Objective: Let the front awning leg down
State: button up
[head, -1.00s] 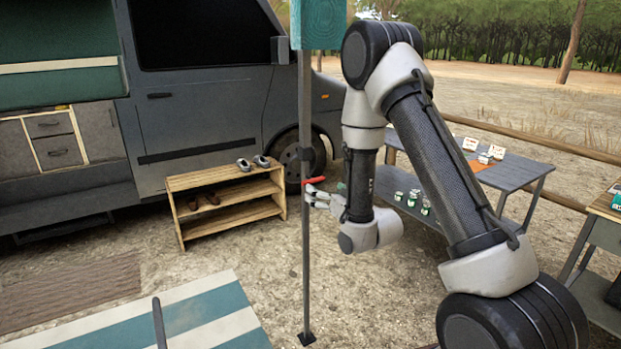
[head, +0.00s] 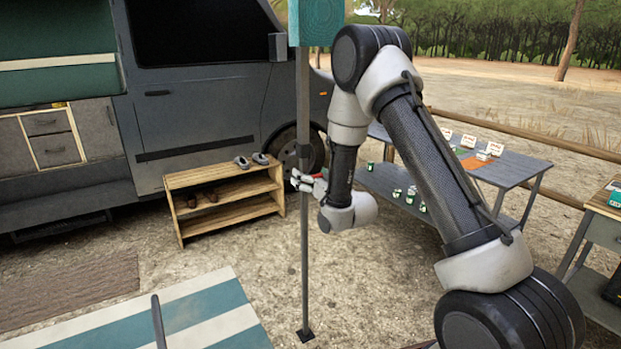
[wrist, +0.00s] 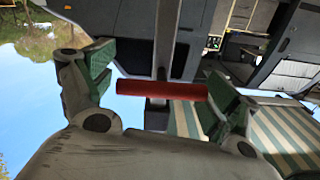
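The front awning leg (head: 305,250) is a thin grey upright pole. Its dark foot (head: 306,335) is on the ground. A dark collar sits partway up it, with a red lever (wrist: 162,90) beside it. The gripper is open. In the head view my gripper (head: 304,181) is at the leg at lever height, and it hides most of the lever.
A wooden shoe rack (head: 225,197) stands behind the leg, in front of the van (head: 205,100). A striped mat (head: 195,312) lies at the front left. A grey table (head: 510,169) with small items stands to the right. The gravel around the foot is clear.

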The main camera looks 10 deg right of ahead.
aim_at(307, 205)
jog(key=c, duration=0.9)
jog(key=shift+o, duration=0.2)
notch_tip(307, 205, down, 12)
jog(key=shift+d+r, duration=0.1)
jog(key=o, duration=1.2)
jog(key=shift+c, duration=0.2)
jog(key=v, duration=1.2)
